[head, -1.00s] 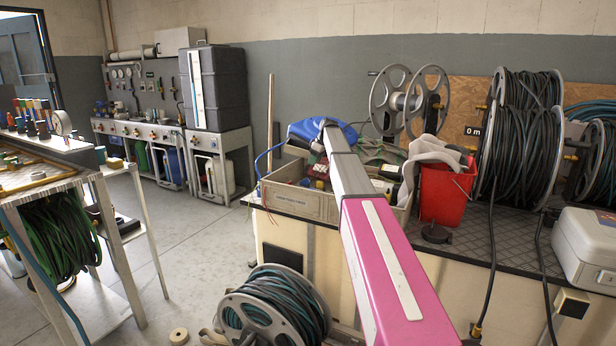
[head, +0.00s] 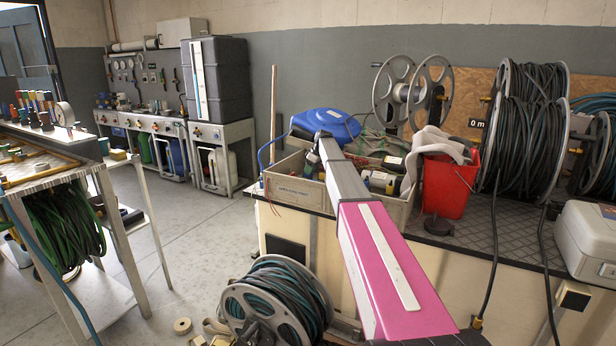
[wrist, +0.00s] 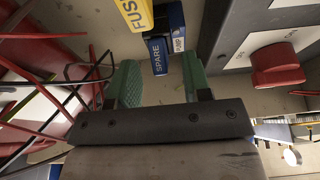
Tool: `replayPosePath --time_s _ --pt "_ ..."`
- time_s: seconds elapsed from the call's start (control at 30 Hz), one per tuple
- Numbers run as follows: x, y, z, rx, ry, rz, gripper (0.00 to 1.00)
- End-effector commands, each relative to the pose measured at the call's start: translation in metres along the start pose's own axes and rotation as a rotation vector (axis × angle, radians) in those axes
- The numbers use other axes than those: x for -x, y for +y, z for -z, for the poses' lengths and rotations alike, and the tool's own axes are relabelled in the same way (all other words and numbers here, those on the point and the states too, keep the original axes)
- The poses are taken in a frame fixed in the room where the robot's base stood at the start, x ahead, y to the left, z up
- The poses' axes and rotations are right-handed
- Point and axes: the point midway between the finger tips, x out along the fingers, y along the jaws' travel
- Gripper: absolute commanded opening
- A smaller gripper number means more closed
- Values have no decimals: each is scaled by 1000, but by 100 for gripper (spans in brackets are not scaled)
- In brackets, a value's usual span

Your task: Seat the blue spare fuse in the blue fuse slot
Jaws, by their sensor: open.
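In the wrist view, my gripper (wrist: 160,80) is open, its two green fingers apart with nothing between them. A blue piece marked SPARE (wrist: 157,55) lies ahead of the gap between the fingertips; I see no contact. Next to it is another blue piece with a FUSE label (wrist: 177,28), and a yellow piece marked FUSE (wrist: 137,14) is at the top edge. I cannot make out the blue fuse slot. In the head view, the end of my arm is over the bin, and the fuse pieces cannot be told there.
The cluttered bin (head: 290,198) stands on the bench, with a blue rounded object (head: 327,123) behind my arm. A red bucket (head: 448,188) and large hose reels stand to its right. In the wrist view, red and dark wires (wrist: 85,70) lie left of the fingers.

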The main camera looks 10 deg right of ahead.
Motion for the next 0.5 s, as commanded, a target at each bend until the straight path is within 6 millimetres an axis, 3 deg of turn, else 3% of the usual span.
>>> replayPosePath --time_s 0.27,0.4,0.5 --pt "-6 0 0 0 0 0 45" --pt "-6 0 0 0 0 0 0" --pt "-6 0 0 0 0 0 0"
